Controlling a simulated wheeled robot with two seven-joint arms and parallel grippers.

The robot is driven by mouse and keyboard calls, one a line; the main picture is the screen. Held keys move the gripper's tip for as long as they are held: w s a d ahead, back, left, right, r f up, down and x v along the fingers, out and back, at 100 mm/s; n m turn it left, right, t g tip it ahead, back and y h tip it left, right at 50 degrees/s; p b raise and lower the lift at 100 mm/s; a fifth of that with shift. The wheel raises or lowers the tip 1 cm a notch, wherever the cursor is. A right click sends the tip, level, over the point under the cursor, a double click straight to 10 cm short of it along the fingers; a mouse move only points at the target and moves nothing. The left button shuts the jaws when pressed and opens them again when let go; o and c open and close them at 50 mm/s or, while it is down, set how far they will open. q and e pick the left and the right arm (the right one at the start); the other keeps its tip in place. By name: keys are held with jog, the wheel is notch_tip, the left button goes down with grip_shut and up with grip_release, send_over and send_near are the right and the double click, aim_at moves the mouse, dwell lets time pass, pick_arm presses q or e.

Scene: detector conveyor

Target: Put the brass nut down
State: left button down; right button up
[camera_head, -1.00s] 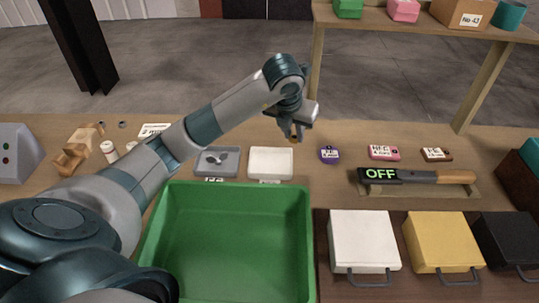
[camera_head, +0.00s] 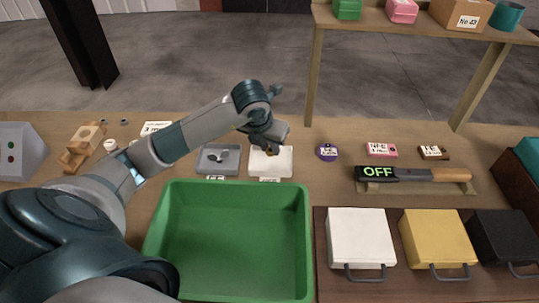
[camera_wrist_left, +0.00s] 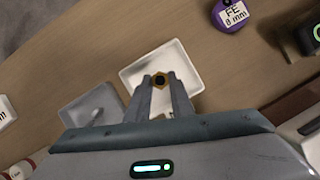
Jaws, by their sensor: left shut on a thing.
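My left gripper (camera_head: 269,148) is shut on the brass nut (camera_wrist_left: 160,80), which shows between its fingertips in the left wrist view. In the head view the gripper is above the white tray (camera_head: 285,168). In the left wrist view the white tray (camera_wrist_left: 187,60) lies behind and below the nut, which looks held above it; the exact height is unclear. The tray's visible part is empty. My right gripper is not in view.
The dark detector wand reading OFF (camera_head: 390,174) rests farther right. A green bin (camera_head: 235,240) stands in front, beside white (camera_head: 360,235) and yellow (camera_head: 438,236) lidded boxes.

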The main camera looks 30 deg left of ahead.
aim_at(269, 154)
pick_arm(q)
notch_tip(269, 154, down, 3)
jog(key=shift+s+r+p, duration=0.1)
jog(key=shift+r+p, duration=0.05)
jog(key=shift+p, duration=0.55)
jog(key=shift+f, duration=0.55)
jog(key=shift+f, duration=0.15)
jog(key=c, duration=1.6)
grip_release()
jog(key=shift+o, duration=0.2)
